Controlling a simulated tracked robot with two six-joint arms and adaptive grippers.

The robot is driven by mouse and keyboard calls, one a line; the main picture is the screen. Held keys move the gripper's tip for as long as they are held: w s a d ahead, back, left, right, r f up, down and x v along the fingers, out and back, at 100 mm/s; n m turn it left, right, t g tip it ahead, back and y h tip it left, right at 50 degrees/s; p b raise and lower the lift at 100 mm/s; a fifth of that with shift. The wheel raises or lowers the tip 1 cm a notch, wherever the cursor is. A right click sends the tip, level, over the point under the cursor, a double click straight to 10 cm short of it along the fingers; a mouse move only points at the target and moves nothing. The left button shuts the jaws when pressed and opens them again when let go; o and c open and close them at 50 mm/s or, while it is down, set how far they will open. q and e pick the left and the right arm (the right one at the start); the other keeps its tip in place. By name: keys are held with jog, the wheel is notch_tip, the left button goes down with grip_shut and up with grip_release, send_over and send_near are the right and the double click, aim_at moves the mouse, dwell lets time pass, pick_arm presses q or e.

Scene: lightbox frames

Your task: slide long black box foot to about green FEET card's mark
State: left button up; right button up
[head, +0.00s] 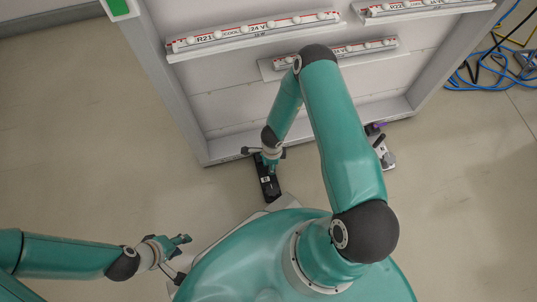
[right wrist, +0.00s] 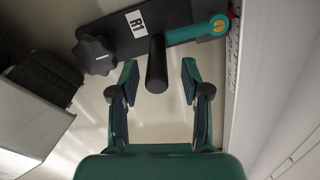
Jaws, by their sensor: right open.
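In the right wrist view the foot (right wrist: 135,32) has an R1 label, a black knob, a teal lever and a black upright handle (right wrist: 156,66). My right gripper (head: 271,158) is over the foot; its open fingers (right wrist: 159,80) stand either side of the handle, with gaps. My left gripper (head: 178,245) is away at lower left, holding nothing visible; its finger gap is unclear. A green card (head: 118,7) is at top left, its writing unreadable; no mark is discernible.
The lightbox frame (head: 180,85) with light strips (head: 250,33) stands ahead. Another foot (head: 383,153) with purple and pale parts is at its lower right. Blue cables (head: 480,80) lie at far right. The floor left of the frame (head: 70,120) is clear.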

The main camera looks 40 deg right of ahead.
notch_tip(320, 180, up, 12)
dwell(0.5)
jog(key=shift+f, duration=0.1)
jog(key=s+a+r+n+y, duration=0.2)
jog(key=s+a+n, duration=0.2)
jog(key=a+n, duration=0.6)
jog(key=s+a+r+n+y, duration=0.2)
jog(key=s+a+n, duration=0.3)
jog(key=n, duration=0.9)
notch_tip(320, 180, up, 38)
jog(key=p, duration=3.8)
jog(key=shift+w+a+t, duration=0.15)
jog(key=shift+t, duration=0.15)
jog(key=shift+c, duration=0.5)
jog(key=shift+f, duration=0.1)
